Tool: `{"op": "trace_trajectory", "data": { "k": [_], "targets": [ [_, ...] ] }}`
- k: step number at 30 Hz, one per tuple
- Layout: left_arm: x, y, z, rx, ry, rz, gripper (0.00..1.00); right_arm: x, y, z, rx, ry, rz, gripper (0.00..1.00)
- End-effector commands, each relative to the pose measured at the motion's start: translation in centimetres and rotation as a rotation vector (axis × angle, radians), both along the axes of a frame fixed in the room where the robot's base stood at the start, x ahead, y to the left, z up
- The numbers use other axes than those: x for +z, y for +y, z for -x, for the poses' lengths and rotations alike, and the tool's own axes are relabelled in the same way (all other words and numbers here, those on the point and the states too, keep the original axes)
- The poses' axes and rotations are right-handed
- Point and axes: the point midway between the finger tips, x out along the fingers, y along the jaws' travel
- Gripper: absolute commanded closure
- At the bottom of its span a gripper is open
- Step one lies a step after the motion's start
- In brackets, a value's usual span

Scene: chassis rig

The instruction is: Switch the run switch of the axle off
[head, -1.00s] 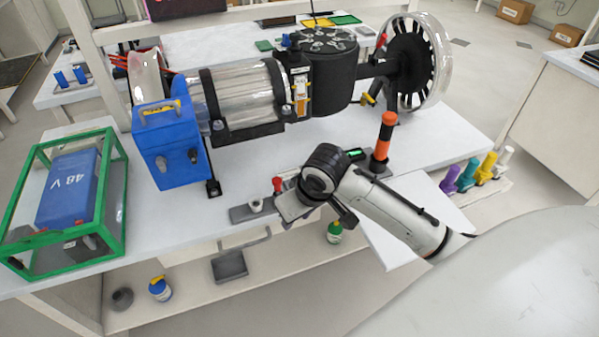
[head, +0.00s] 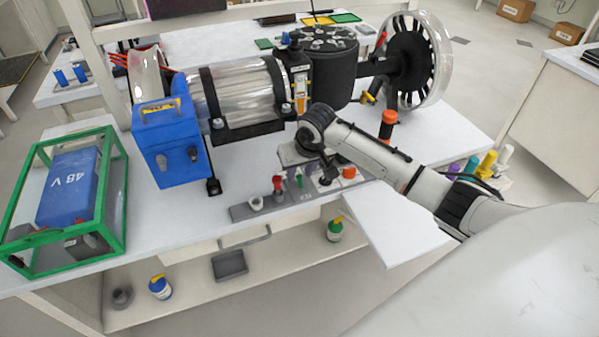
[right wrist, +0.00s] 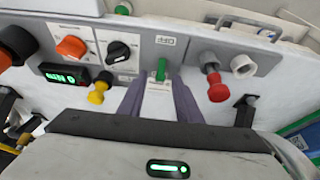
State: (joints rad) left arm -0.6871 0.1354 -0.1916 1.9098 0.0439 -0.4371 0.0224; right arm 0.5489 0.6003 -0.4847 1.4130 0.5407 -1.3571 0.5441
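The run switch is a small green lever (right wrist: 161,70) on a grey control panel (right wrist: 265,62). A white label reading OFF, upside down, lies beyond it in the right wrist view. In the head view, the green lever (head: 299,181) shows just below my right gripper (head: 310,170). In the right wrist view, the fingers of my right gripper (right wrist: 158,82) are apart, one on each side of the lever. I cannot tell whether they touch it, nor which way it is set. My left gripper is not in view.
A red knob (right wrist: 214,85) and a white ring (right wrist: 243,66) flank the lever on one side. A black dial (right wrist: 118,51), a yellow knob (right wrist: 99,90) and an orange button (right wrist: 71,47) are on the other. The axle's wheel (head: 415,62) stands behind.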

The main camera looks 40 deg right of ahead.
Motion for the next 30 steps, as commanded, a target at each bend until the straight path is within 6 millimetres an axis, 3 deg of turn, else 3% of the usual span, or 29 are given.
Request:
{"op": "trace_trajectory", "data": {
  "k": [12,18,30],
  "targets": [
    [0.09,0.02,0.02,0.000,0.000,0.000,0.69,-0.94,-0.06,-0.39,0.002,-0.001,0.001,0.69],
    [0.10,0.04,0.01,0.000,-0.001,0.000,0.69,-0.92,-0.06,-0.39,0.002,-0.001,0.001,1.00],
    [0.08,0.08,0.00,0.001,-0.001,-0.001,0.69,-0.93,0.00,0.00,0.003,-0.054,0.014,1.00]
  ]
}}
